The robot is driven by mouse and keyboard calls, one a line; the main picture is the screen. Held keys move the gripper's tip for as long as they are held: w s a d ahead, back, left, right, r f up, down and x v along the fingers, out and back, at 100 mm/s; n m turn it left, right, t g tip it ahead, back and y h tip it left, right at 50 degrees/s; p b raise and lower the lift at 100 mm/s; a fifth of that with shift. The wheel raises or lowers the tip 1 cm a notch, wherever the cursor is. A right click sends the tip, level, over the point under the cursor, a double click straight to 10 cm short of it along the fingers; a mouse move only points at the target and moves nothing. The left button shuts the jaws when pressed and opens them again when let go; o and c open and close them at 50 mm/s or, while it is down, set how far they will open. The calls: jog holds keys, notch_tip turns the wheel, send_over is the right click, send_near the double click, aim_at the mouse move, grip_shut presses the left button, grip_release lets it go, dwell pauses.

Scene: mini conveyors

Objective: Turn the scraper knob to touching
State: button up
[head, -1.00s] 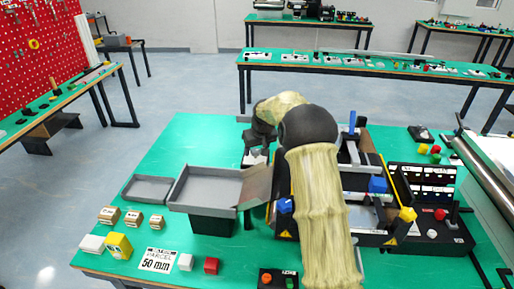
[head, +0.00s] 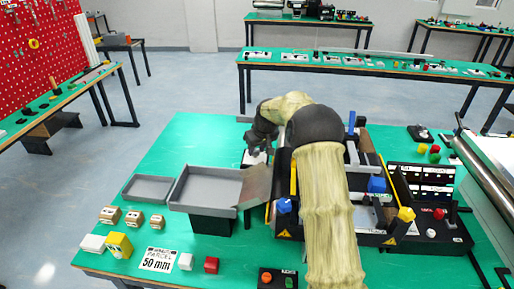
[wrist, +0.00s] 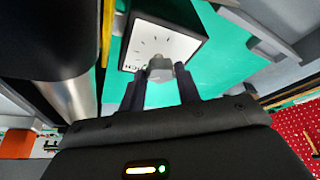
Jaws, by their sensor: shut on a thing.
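The scraper knob (wrist: 160,68) is a small grey knob on a white dial plate (wrist: 168,42) with tick marks on a dark box. Text on the plate is too small to read, so I cannot tell its setting. My gripper (wrist: 159,76) has its two dark fingers on either side of the knob, shut on it. The knob itself is hidden there by my arm.
A conveyor roller (wrist: 65,75) and a yellow strip (wrist: 107,30) lie close left of the dial in the wrist view. A grey tray (head: 188,205) and a tilted chute plate (head: 254,188) stand in front of the dial.

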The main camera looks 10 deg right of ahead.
jog(key=shift+w+d+n+g+y+p, duration=0.15)
jog(key=shift+n+y+p, duration=0.35)
jog(key=shift+n, duration=0.65)
jog(key=shift+d+n+g+y+p, duration=0.1)
jog(key=shift+n+g+y+p, duration=0.2)
jog(key=shift+n+p, duration=0.6)
jog(key=shift+n, duration=0.35)
jog(key=o, duration=1)
jog(key=shift+c, duration=0.2)
jog(key=shift+b, duration=0.3)
jog(key=b+v, duration=0.2)
jog(key=v, duration=1.5)
jog(key=shift+r, duration=0.2)
